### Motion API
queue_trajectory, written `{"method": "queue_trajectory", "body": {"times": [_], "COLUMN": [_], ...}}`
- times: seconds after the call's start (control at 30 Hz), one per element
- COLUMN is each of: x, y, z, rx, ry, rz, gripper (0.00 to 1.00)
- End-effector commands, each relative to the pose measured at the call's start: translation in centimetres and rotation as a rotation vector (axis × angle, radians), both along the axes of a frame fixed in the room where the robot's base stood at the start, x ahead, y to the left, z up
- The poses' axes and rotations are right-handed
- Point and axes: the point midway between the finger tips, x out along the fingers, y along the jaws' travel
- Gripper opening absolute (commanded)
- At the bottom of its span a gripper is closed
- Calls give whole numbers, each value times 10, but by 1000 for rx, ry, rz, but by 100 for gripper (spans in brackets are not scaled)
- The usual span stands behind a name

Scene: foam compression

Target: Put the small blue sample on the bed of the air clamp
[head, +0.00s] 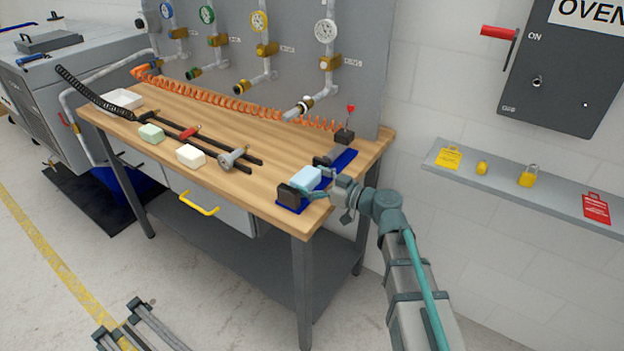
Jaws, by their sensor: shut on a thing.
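The small light-blue sample (306,178) is at the right end of the workbench, over the blue bed (344,160) of the air clamp. It shows between the clamp's dark front block (288,195) and its dark rear block (322,160). My gripper (312,186) reaches in from the right and is shut on the sample. I cannot tell whether the sample touches the bed or hangs just above it. A lever with a red knob (350,108) stands behind the bed. My fingers hide part of the bed and of the sample's right side.
A pale green block (151,134) and a white block (190,156) lie left on the wooden bench (240,192), near black rails (225,148). A white tray (123,98) stands at the far left. A panel with gauges (290,60) rises behind. A wall shelf (555,189) is at right.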

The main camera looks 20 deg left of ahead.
Motion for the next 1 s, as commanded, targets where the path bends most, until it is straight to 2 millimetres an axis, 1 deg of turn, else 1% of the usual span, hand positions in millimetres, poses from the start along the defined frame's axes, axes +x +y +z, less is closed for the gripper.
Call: {"method": "queue_trajectory", "body": {"times": [0.33, 0.37, 0.4, 0.7, 0.87, 1.0], "x": [0, 0, 0, 0, 0, -7], "y": [0, 0, 0, 0, 0, -20], "z": [-4, -2, -2, -2, 3, 0], "rx": [0, 0, 0, 0, 0, 0], "ry": [-1, -1, -1, 0, 0, -1], "rz": [0, 0, 0, 0, 0, -2], "gripper": [71, 98, 100, 100, 100, 100]}}
